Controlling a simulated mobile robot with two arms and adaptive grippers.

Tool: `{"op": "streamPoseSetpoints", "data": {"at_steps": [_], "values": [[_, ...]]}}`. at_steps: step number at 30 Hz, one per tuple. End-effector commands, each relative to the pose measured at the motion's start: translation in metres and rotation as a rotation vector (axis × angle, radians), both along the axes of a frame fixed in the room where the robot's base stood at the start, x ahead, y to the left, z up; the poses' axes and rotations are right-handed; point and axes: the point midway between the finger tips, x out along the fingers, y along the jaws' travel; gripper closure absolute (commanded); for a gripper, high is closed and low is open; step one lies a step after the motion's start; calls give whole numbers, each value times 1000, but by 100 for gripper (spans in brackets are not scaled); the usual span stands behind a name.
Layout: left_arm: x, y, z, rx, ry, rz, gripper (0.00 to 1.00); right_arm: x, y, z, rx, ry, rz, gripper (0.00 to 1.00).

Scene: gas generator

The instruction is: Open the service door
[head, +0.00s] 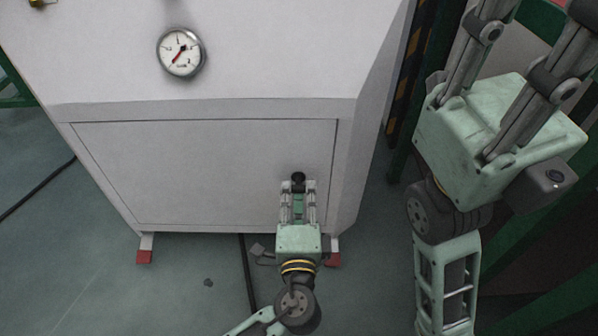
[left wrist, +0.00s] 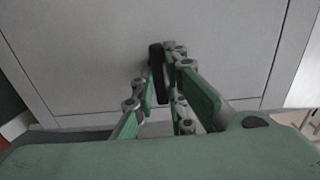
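The service door (head: 200,165) is the wide grey panel low on the white generator housing. It looks shut, flush in its frame. Its small black handle (head: 298,177) sits near the door's right edge. My left gripper (head: 298,186) is at the handle, with a finger on each side, and looks closed on it. In the left wrist view the dark handle (left wrist: 157,72) stands between the fingertips, which partly cover it, against the door (left wrist: 80,50). My right gripper (head: 528,20) is large at the upper right, away from the door. Its fingers are spread and empty-looking, with tips partly cut off.
A round pressure gauge (head: 181,52) is above the door. The housing stands on red-tipped feet (head: 145,256). Black cables lie on the floor. A black-and-yellow striped post (head: 403,85) stands to the right. The green floor (head: 150,300) in front is mostly clear.

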Motion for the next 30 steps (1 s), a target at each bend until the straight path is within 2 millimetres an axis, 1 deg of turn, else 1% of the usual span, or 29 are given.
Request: {"op": "streamPoseSetpoints", "data": {"at_steps": [1,2,17,30], "values": [[0,0,0,0,1,0,98,0,0,0,0,0,0,76],[0,0,0,0,1,0,100,0,0,0,0,0,0,76],[-1,0,-1,1,1,0,100,0,0,0,0,-1,-1,76],[-25,4,-2,1,4,3,100,0,-1,1,2,4,0,76]]}}
